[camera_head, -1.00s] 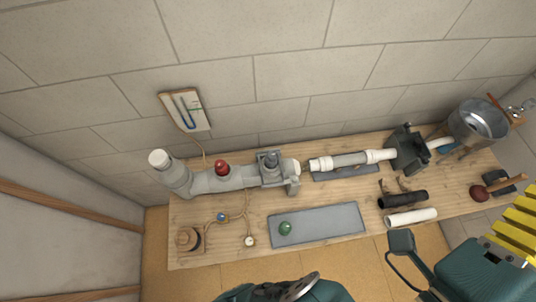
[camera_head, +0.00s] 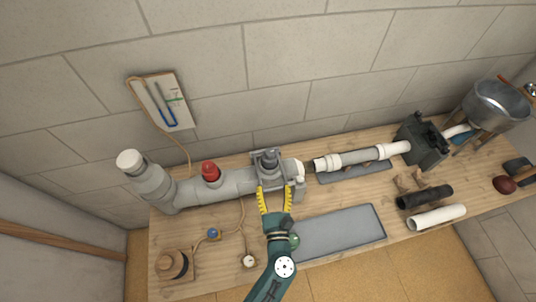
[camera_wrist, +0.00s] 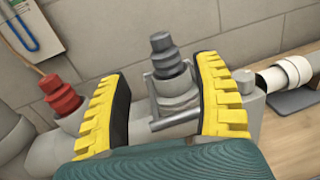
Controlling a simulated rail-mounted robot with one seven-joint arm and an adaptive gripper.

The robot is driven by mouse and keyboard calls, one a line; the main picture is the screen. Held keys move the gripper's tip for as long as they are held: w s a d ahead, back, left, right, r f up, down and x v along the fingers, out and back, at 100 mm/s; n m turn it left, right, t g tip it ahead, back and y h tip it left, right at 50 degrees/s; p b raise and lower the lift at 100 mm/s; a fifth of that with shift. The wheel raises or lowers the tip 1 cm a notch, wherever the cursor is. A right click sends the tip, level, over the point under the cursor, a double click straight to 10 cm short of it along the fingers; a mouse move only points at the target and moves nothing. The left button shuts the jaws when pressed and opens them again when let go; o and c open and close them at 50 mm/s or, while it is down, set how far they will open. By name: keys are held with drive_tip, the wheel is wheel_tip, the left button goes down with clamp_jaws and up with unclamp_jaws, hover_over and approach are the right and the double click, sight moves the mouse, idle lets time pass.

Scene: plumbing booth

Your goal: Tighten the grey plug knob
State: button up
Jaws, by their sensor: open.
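The grey plug knob (camera_head: 268,158) stands upright on the right part of the grey pipe assembly (camera_head: 235,184). It is a stepped grey knob, and in the wrist view the knob (camera_wrist: 170,62) shows between my fingers, beyond their tips. My gripper (camera_head: 273,190) is open, with yellow-padded fingers spread in front of the pipe. In the wrist view my gripper's fingers (camera_wrist: 160,95) stand either side of the knob's base and metal bracket, with gaps to the knob. I cannot tell whether any pad touches the pipe.
A red plug (camera_head: 210,171) stands on the same pipe to the left. A gauge (camera_head: 249,261) and hose lie front left. A white pipe section (camera_head: 350,160) lies to the right.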

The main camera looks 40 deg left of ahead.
sight(270, 157)
drive_tip(key=b+x, duration=0.2)
drive_tip(key=x, duration=1.1)
drive_tip(key=shift+w+a, duration=0.25)
drive_tip(key=shift+a, duration=0.1)
drive_tip(key=shift+r, duration=0.1)
clamp_jaws()
